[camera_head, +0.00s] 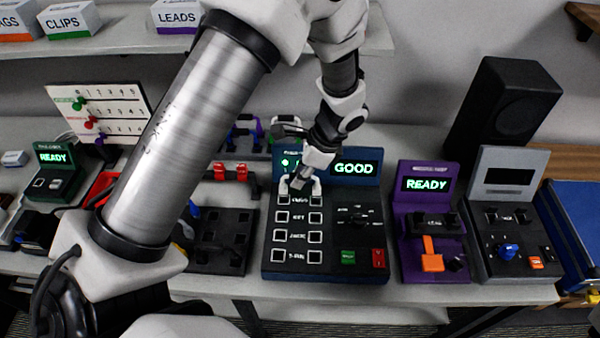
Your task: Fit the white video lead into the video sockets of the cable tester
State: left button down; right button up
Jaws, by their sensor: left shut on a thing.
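The cable tester (375,215) is a dark blue box on the bench, with two columns of white-framed sockets on its left half. Its screen reads GOOD in green, and a green light shows at the left of its back panel. The white video lead (317,186) is at the top row of sockets, one end at each column. Its ends look seated, but the gripper partly hides it. My left gripper (299,182) points down from above and is shut on the lead between its ends. My right gripper is not in view.
A purple unit (431,180) reading READY and a grey unit (509,158) stand to the right, with a black speaker (505,105) behind. A dark rack (222,238) stands left of the tester. Labelled boxes (70,20) sit on the shelf above.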

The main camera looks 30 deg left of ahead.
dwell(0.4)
pick_arm(q)
jog(key=shift+f, duration=0.2)
dwell(0.6)
jog(key=shift+f, duration=0.3)
jog(key=shift+f+p, duration=0.3)
jog(key=shift+f, duration=0.15)
dwell(0.8)
jog(key=shift+c, duration=2.3)
grip_release()
jog(key=shift+r, duration=0.1)
